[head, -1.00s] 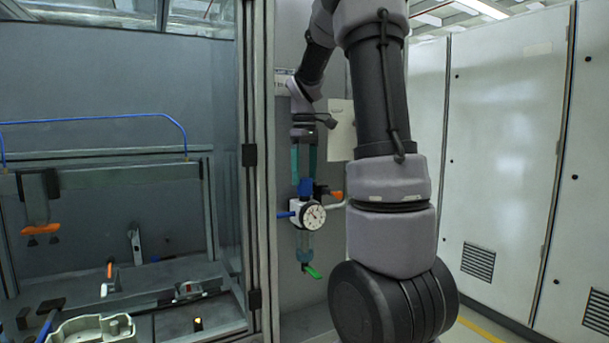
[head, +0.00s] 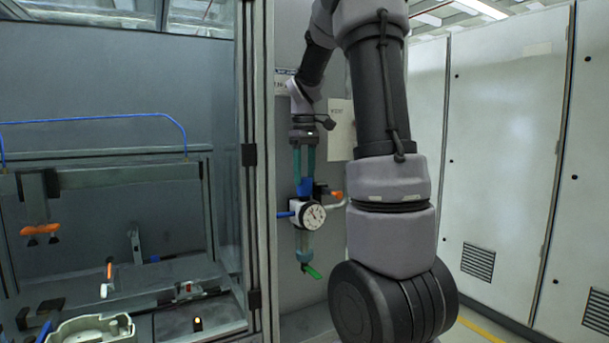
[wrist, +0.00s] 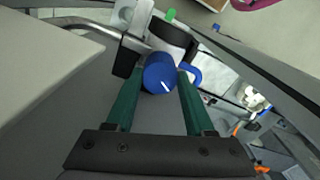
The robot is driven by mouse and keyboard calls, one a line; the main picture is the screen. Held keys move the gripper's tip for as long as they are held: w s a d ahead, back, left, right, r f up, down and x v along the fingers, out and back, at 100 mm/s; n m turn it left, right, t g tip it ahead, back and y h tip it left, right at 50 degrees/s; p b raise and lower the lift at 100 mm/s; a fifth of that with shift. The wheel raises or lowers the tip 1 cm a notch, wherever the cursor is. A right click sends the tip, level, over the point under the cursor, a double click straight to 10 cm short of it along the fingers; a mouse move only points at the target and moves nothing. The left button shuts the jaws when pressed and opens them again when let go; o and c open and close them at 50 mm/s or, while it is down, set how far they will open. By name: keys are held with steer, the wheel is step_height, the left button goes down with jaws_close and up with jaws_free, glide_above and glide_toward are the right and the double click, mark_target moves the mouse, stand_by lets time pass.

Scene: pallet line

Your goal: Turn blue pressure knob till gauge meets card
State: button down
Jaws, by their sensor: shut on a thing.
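The blue pressure knob (head: 305,187) sits on top of the regulator, just above the round white gauge (head: 312,216). My gripper (head: 304,184) points down, with its teal fingers on either side of the knob. In the wrist view my gripper (wrist: 158,76) is shut on the blue knob (wrist: 160,73), whose face has a white mark. The gauge has a dark needle, but its reading is too small to tell. A pale card (head: 340,128) hangs on the panel behind my arm; its writing is unreadable and my arm covers part of it.
A green lever (head: 312,272) hangs below the regulator, and an orange-tipped fitting (head: 336,195) stands to its right. A frame post (head: 256,170) rises close on the left. Grey cabinets (head: 505,150) stand at the right. A cast metal part (head: 90,328) lies at the lower left.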

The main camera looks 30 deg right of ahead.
mark_target(305, 178)
steer(key=m, duration=1.1)
steer(key=shift+m, duration=0.4)
stand_by(0.3)
steer(key=shift+c, duration=1.3)
jaws_free()
steer(key=shift+r, duration=0.15)
step_height(305, 178, up, 11)
steer(key=shift+f, duration=0.2)
steer(key=shift+s, duration=0.1)
